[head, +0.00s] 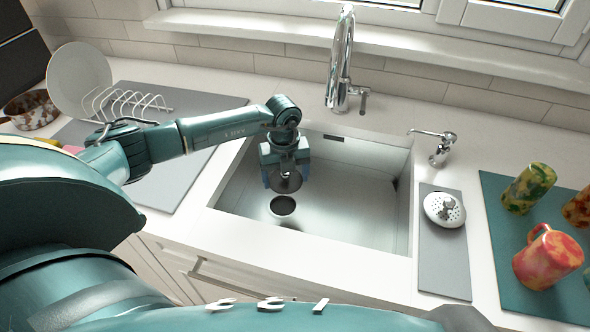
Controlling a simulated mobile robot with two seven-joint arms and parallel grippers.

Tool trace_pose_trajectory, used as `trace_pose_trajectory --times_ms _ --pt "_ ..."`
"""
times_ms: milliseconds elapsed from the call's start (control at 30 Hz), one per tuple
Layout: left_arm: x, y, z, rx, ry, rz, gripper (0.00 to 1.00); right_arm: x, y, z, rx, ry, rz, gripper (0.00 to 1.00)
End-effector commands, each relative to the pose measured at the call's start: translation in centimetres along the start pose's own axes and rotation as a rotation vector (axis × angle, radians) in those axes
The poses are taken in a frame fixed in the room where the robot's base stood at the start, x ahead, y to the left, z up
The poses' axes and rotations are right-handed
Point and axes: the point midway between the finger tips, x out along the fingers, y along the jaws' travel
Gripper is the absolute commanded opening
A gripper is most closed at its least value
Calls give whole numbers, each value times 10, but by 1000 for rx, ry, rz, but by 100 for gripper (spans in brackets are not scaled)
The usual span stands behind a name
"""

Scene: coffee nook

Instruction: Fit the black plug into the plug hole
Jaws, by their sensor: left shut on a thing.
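My left gripper (285,177) reaches down into the steel sink (350,205) from the left, fingers pointing down. It is shut on the black plug (288,184), a dark round disc seen at its fingertips. The plug hole (282,206) is a dark round opening with a bright rim in the sink floor. It appears just below the plug in the picture, and the plug looks apart from it. The exact height of the plug above the hole cannot be told. My right gripper is not in view.
A strainer (444,210) lies on a grey mat (444,265) to the right, beside mugs (547,258) on a teal mat (497,205). A dish rack (130,103) stands left.

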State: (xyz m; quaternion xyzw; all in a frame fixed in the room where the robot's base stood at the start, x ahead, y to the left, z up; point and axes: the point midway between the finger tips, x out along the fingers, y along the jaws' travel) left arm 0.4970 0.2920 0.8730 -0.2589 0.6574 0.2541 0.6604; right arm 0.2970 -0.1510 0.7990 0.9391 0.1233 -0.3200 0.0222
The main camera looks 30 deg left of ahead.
Motion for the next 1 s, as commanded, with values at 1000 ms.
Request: trace_pose_trajectory --times_ms 1000 --pt "59 9 5 -229 1 9 56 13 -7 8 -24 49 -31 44"
